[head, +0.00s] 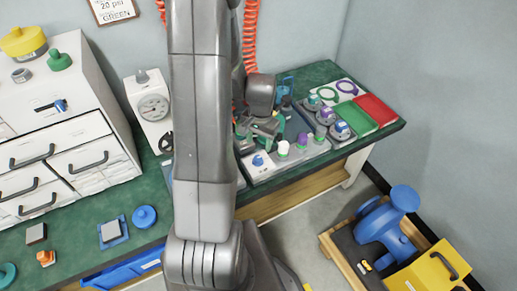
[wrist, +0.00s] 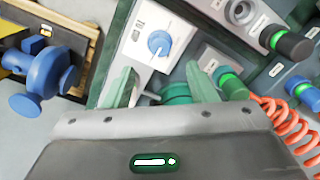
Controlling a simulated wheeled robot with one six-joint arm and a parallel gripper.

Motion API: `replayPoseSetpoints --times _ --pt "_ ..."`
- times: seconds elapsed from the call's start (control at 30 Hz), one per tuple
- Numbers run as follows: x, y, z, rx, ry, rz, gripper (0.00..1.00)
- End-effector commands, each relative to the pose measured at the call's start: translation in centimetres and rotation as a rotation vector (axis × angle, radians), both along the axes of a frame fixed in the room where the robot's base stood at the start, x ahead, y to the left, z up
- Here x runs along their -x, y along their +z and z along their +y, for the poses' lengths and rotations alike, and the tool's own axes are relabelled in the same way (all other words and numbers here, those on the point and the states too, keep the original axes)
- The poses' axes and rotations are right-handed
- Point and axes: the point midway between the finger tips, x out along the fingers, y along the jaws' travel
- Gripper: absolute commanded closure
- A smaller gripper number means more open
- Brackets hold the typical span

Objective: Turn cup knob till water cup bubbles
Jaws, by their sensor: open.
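A white panel (head: 263,170) with a blue knob (head: 258,161) sits at the front edge of the green bench. The same blue knob (wrist: 159,43) is large in the wrist view, with a printed scale beside it on the white panel (wrist: 141,22). No label names it as the cup knob. My gripper (wrist: 160,72) is open, its two pale green fingers pointing toward the knob with nothing held. A green round part (wrist: 176,92) shows between and behind the fingers, partly hidden by the gripper body. I cannot clearly pick out a water cup or bubbles.
Fixtures with green rings stand right of the panel, including a white-topped one (head: 283,147). A green tray (head: 351,115) and red tray (head: 376,110) lie farther right. An orange coiled hose (wrist: 287,127) is close to my gripper. A blue valve (head: 385,228) stands low at right.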

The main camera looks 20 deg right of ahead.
Motion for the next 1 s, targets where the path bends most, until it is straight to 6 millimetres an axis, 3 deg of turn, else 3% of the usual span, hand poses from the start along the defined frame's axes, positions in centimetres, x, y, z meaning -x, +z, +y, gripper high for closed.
replayPoseSetpoints --times 0.2,0.4,0.8,1.0 --pt "0.0 3.8 -0.1 0.001 -0.001 -0.003 0.48" --pt "0.1 5.4 -0.2 0.001 -0.001 -0.002 0.48" --pt "0.2 5.5 -0.1 0.000 -0.001 0.000 0.48" --pt "0.1 3.8 -0.1 -0.002 -0.001 0.003 0.48"
